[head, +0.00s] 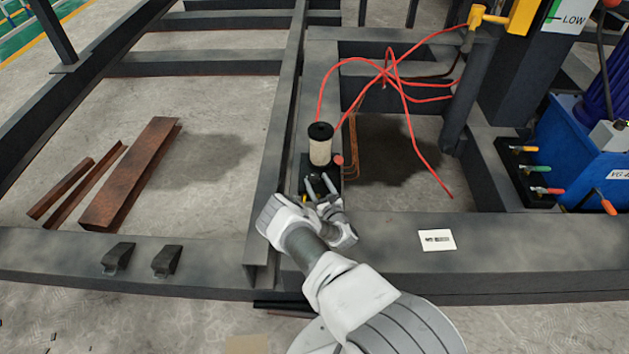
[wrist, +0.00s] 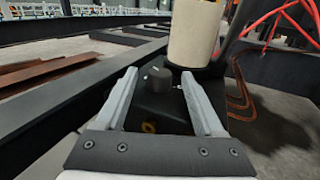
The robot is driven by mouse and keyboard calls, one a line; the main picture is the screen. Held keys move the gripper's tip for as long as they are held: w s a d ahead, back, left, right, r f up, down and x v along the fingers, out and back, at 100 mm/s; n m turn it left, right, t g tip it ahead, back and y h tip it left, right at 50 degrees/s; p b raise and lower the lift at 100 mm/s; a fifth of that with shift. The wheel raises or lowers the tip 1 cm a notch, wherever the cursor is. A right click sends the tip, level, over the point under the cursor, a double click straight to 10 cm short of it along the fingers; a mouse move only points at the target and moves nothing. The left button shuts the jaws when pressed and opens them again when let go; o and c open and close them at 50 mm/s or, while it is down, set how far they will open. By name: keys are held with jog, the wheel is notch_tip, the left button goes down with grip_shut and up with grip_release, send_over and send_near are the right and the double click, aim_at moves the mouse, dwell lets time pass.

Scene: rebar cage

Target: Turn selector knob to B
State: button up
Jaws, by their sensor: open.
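The selector knob (wrist: 157,80) is a small dark grey knob on a black control box (wrist: 165,112). In the wrist view it shows between the tips of my open gripper (wrist: 159,76); I cannot tell whether either finger touches it. In the head view my gripper (head: 321,184) is over the front of the box, with both fingers apart and mostly covering the knob. No letter B or pointer mark is readable.
A cream cylinder with a black top (head: 320,148) stands just behind the knob. A red button (head: 338,160) is at the box's right. Red hoses (head: 385,75) loop behind. Steel beams (head: 275,150) run alongside. Coloured valve levers (head: 530,168) are at far right.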

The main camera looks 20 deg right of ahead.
aim_at(316, 180)
jog(key=shift+w+b, duration=0.35)
jog(key=shift+w, duration=1.15)
jog(key=shift+c, duration=0.3)
grip_shut()
